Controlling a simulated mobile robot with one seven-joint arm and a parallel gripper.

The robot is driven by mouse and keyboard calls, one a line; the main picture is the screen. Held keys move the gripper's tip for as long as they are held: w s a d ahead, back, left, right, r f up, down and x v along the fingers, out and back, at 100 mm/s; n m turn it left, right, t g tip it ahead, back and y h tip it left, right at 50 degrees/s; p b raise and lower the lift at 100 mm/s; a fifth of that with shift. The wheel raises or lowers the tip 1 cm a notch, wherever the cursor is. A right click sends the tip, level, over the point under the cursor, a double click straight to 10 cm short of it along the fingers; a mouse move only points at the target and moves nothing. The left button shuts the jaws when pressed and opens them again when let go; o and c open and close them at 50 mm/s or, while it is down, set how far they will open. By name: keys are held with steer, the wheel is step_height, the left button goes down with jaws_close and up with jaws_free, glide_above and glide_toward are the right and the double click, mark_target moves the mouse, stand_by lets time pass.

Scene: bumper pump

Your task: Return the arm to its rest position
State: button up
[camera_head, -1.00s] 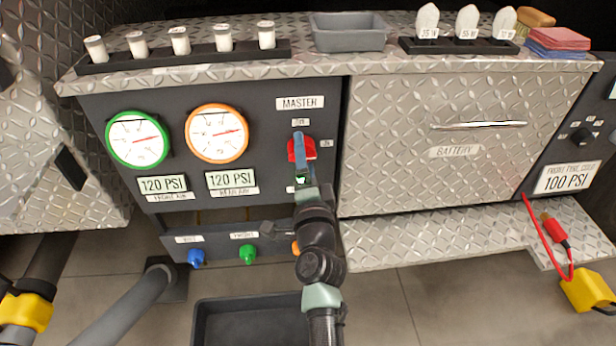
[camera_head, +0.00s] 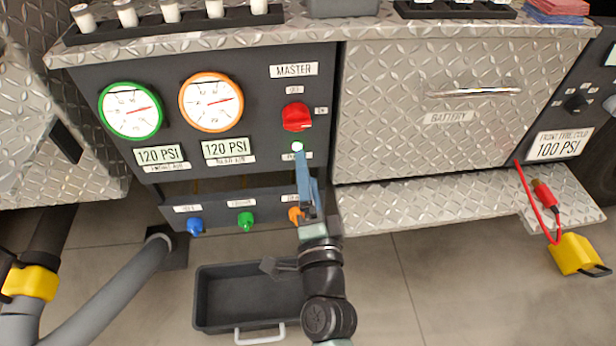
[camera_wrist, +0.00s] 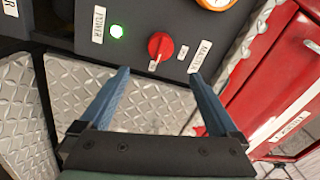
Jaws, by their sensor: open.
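My gripper (camera_head: 303,155) is in front of the dark control panel (camera_head: 245,100), below the red master switch (camera_head: 296,117). In the wrist view my gripper (camera_wrist: 162,95) shows its two blue fingers wide apart with nothing between them. The red switch (camera_wrist: 160,46) lies beyond the fingertips, apart from them. A small lamp (camera_head: 298,147) under the switch glows green; it also shows in the wrist view (camera_wrist: 116,31). My arm reaches up from the bottom of the head view and partly covers the orange knob (camera_head: 296,214).
A dark bin (camera_head: 205,300) with a pale handle stands on the floor left of my arm. A diamond-plate ledge (camera_head: 440,205) juts out at right. Grey pipes (camera_head: 110,295) stand at lower left. A red cable (camera_head: 535,195) and yellow block (camera_head: 578,254) are at right.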

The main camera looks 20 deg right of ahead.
stand_by(0.4)
steer(key=w+a+r+n+t+y, duration=0.1)
steer(key=a+r+n+t, duration=0.15)
steer(key=r, duration=0.55)
steer(key=w+a+r+n+t+y, duration=0.15)
steer(key=a+r+n, duration=0.25)
steer(key=r, duration=0.4)
steer(key=w+a+r+n+t+y, duration=0.1)
steer(key=a+r+n+y, duration=0.15)
steer(key=r, duration=0.55)
steer(key=s+a+r+n+t+p, duration=0.1)
steer(key=s+a+r+n, duration=0.2)
steer(key=r, duration=0.6)
steer(key=s+a+r+n+t, duration=0.1)
steer(key=s+r+n+t, duration=0.15)
steer(key=s+r, duration=0.5)
steer(key=s+a+r+n+t+p, duration=0.1)
steer(key=s+a+r+n, duration=0.25)
steer(key=r, duration=0.75)
step_height(320, 180, up, 33)
steer(key=w+p, duration=0.1)
steer(key=p, duration=3.2)
steer(key=shift+w+d, duration=0.15)
steer(key=shift+d, duration=0.2)
